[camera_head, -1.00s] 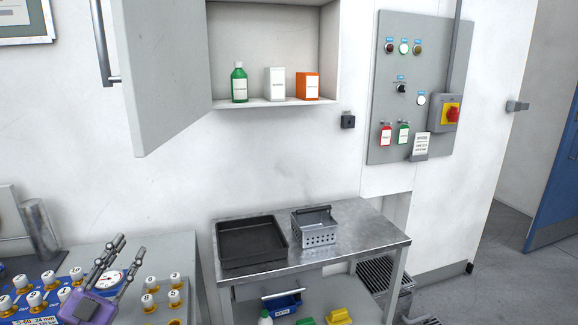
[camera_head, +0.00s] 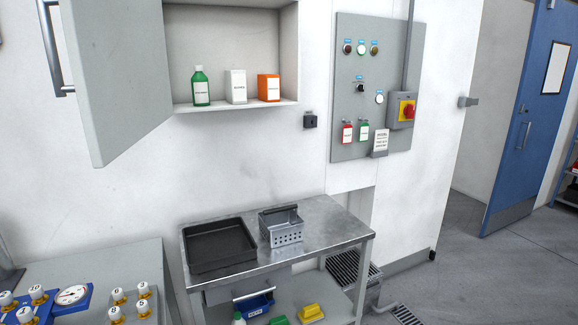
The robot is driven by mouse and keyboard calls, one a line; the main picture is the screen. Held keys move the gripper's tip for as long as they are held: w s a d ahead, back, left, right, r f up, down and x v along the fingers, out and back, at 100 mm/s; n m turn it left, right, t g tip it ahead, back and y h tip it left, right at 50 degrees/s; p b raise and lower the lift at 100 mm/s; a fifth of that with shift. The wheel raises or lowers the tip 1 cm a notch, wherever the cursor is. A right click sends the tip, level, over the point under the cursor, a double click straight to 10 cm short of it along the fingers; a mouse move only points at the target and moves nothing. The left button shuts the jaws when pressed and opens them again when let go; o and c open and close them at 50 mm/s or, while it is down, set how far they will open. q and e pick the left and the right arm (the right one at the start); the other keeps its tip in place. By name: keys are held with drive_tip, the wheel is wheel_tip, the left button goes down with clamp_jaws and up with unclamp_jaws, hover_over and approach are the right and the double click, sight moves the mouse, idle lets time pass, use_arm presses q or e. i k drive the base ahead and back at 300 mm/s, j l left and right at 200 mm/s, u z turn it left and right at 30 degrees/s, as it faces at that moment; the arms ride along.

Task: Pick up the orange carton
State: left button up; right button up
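The orange carton (camera_head: 269,87) with a white label stands upright on the floor of the open wall cabinet, at the right end of a row. A white carton (camera_head: 236,87) stands to its left, and a green bottle (camera_head: 201,87) stands left of that. Neither of my grippers shows in the head view now.
The cabinet door (camera_head: 118,75) hangs open to the left. Below the cabinet is a steel table (camera_head: 325,229) with a black tray (camera_head: 219,246) and a grey perforated basket (camera_head: 283,226). A control panel (camera_head: 343,105) is on the wall at right. Floor is clear at right.

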sight(269, 87)
drive_tip(key=i+j, duration=0.1)
drive_tip(key=j, duration=0.6)
drive_tip(key=i+j+z, duration=0.1)
drive_tip(key=j, duration=0.6)
drive_tip(key=i+j+z, duration=0.1)
drive_tip(key=j, duration=0.55)
drive_tip(key=k+l, duration=0.35)
drive_tip(key=i+l, duration=0.15)
drive_tip(key=l, duration=0.3)
drive_tip(key=i+l+u, duration=0.1)
drive_tip(key=l, duration=0.3)
drive_tip(key=i+l, duration=0.2)
drive_tip(key=l, duration=0.25)
drive_tip(key=i+l+u, duration=0.1)
drive_tip(key=l, duration=0.35)
drive_tip(key=i+l, duration=0.15)
drive_tip(key=l, duration=0.3)
